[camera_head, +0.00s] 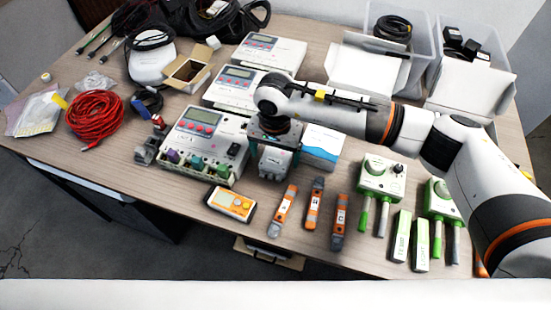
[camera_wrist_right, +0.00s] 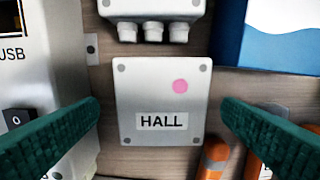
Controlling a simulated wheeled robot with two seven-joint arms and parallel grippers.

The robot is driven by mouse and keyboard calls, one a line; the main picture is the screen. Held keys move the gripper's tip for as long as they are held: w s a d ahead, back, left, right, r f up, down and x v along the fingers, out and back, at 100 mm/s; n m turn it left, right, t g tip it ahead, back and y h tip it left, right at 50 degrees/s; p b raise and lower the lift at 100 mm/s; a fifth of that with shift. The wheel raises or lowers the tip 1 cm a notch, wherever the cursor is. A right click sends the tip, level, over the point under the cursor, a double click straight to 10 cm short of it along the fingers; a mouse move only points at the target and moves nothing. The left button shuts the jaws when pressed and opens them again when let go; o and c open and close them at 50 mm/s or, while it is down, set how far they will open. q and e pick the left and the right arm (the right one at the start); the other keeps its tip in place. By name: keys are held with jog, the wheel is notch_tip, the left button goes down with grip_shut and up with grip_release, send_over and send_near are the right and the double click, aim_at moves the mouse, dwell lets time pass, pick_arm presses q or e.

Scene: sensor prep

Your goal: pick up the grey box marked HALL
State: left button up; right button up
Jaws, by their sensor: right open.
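The grey box marked HALL (camera_wrist_right: 162,98) lies flat on the table in the right wrist view, with a pink dot and its label facing up. In the head view the box (camera_head: 277,165) shows below my right gripper (camera_head: 273,154), which hides part of it. My right gripper is open, with one green finger on each side of the box. In the wrist view both fingers stand apart from the box, with bare table showing between. My left gripper is not in view.
Another grey box with white connectors (camera_wrist_right: 152,10) lies just beyond. A grey USB instrument (camera_head: 205,140) is close on the left and a blue-and-white box (camera_head: 322,143) on the right. Orange-and-grey handheld tools (camera_head: 283,211) lie in front.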

jog(key=shift+f, duration=1.35)
jog(key=c, duration=1.1)
jog(key=shift+r, duration=0.1)
